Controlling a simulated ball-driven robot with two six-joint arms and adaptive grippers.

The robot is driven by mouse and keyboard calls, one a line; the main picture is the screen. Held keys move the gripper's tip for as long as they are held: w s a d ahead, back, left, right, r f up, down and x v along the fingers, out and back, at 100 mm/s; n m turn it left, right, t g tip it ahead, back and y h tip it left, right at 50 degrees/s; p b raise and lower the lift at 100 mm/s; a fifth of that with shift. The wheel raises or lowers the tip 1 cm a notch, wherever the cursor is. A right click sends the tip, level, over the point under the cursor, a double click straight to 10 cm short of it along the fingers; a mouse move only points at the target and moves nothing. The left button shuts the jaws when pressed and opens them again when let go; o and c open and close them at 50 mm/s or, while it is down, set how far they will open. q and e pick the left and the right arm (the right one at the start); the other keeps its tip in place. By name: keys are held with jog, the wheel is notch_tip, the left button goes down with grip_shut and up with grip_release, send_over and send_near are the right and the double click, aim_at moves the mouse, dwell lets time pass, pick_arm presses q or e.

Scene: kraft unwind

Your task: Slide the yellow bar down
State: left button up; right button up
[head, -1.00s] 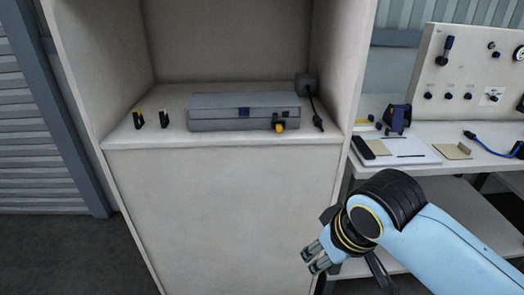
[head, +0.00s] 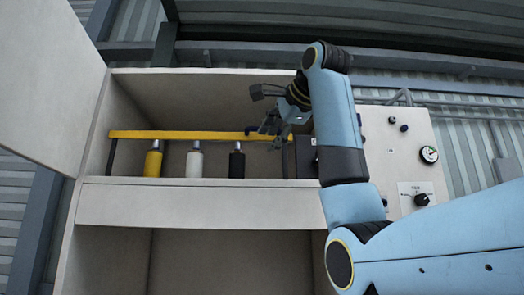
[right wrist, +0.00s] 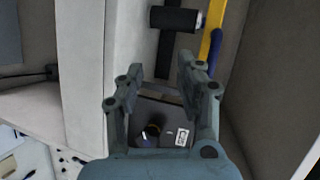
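I cannot tell whether a finger touches the bar. My left gripper is not in view.
A yellow bottle (head: 153,160), a white bottle (head: 194,162) and a black bottle (head: 237,162) stand in the compartment behind or below the bar. An open cabinet door (head: 45,85) is at the left. A board with a dial (head: 429,154) and knobs stands at right.

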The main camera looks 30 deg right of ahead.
notch_tip(320, 180, up, 7)
jog(key=s+m+t, duration=0.1)
jog(key=s+m, duration=0.1)
jog(key=s, duration=0.1)
jog(key=p+x, duration=0.1)
jog(key=x, duration=0.2)
jog(key=p+x, duration=0.2)
jog(key=x, duration=0.2)
jog(key=p+x, duration=0.2)
jog(key=x, duration=0.2)
jog(key=shift+d+r, duration=0.1)
jog(key=shift+d, duration=0.25)
jog(key=c, duration=0.7)
grip_shut()
